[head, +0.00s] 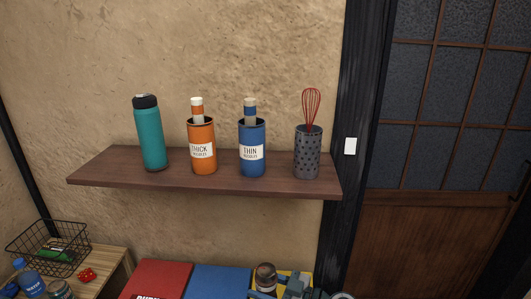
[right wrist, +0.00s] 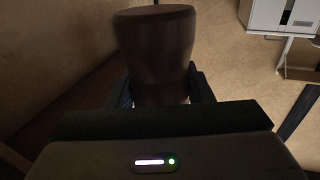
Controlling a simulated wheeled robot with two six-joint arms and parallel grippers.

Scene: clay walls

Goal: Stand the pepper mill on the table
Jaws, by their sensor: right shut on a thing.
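The pepper mill (head: 265,272), dark brown with a pale band, stands out at the bottom of the head view. My right gripper (head: 266,292) is shut on it, in front of the blue and yellow panels. In the right wrist view the mill (right wrist: 155,50) rises between the two fingers, its broad dark top toward the upper edge. Its lower end is hidden behind the gripper body. A wooden table (head: 113,277) shows in part at the lower left, well left of the mill. My left gripper is not in view.
The table holds a black wire basket (head: 28,236), a blue bottle (head: 30,284), a jar (head: 59,290) and a small red item (head: 87,274). Red (head: 160,279) and blue (head: 220,281) panels lie right of it. A wall shelf (head: 110,174) above carries a teal bottle, two noodle canisters and a whisk holder.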

